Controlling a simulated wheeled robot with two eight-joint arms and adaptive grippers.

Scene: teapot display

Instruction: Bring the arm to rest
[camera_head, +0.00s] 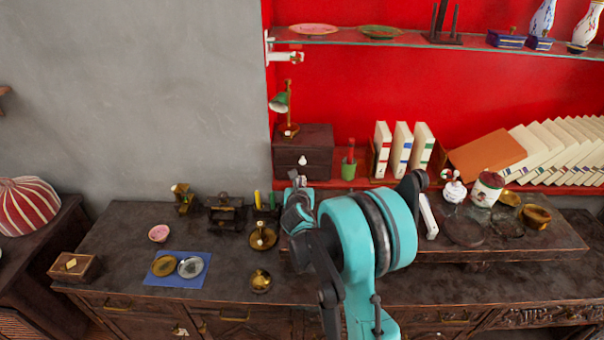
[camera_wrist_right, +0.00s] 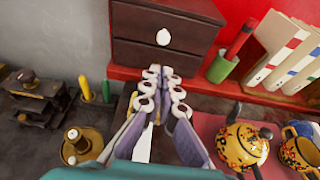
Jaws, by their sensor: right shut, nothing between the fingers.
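My right gripper (camera_wrist_right: 162,75) is shut and empty in the wrist view, its fingertips close together in front of the dark drawer box (camera_wrist_right: 165,38). In the head view my teal right arm reaches over the dark wooden cabinet top (camera_head: 120,235), with the gripper (camera_head: 294,178) just below the drawer box (camera_head: 302,158). A yellow floral teapot (camera_wrist_right: 240,145) and a matching cup (camera_wrist_right: 300,154) stand on a reddish surface right of the gripper in the wrist view. My arm hides that spot in the head view. My left gripper is not in view.
Brass pieces (camera_head: 262,238) and a blue mat (camera_head: 165,281) with two small dishes lie left of my arm. A white teapot (camera_head: 454,190), a canister (camera_head: 487,190) and books (camera_head: 545,150) stand right. A glass shelf (camera_head: 400,41) hangs above.

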